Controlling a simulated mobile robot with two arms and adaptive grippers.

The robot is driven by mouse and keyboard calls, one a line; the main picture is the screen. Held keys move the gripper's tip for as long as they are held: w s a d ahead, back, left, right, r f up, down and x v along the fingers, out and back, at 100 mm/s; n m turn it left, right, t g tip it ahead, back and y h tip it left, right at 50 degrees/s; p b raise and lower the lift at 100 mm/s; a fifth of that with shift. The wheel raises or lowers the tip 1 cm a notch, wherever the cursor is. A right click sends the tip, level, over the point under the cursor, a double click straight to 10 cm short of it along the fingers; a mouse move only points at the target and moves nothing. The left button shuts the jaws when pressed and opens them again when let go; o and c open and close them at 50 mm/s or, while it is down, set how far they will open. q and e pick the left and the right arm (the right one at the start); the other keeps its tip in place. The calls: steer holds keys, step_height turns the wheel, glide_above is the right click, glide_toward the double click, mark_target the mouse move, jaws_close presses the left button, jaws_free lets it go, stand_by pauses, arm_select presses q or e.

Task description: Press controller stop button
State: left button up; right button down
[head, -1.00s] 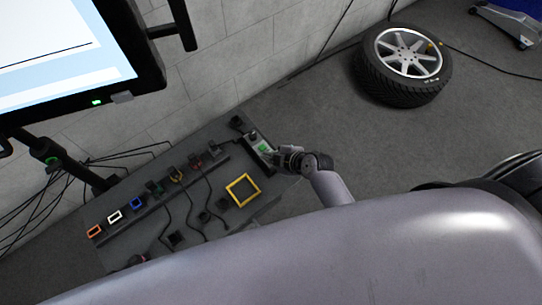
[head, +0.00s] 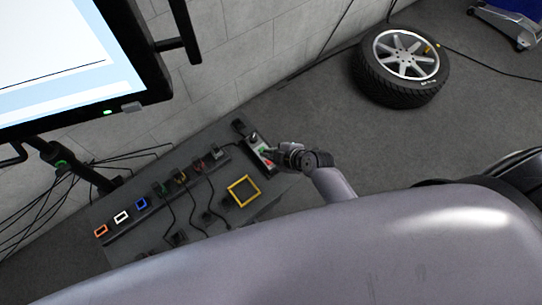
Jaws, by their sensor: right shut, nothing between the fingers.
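The controller (head: 252,139) is a small grey box with a green part, at the far right end of the dark bench. A small patch of red shows on it beside my fingers; the stop button itself is too small to make out clearly. My right gripper (head: 273,155) is shut and empty, with its fingertips at the controller's near right side, over or against it. I cannot tell whether they touch. My left gripper is not in view.
The bench (head: 215,185) holds a yellow square frame (head: 243,191), small orange, white and blue frames, and several cables. A large monitor (head: 75,60) hangs at upper left. A wheel (head: 405,66) lies on the floor at upper right.

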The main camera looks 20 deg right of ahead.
step_height(320, 180, up, 3)
steer(key=shift+f+p, duration=0.1)
steer(key=shift+p, duration=0.8)
steer(key=shift+f, duration=0.1)
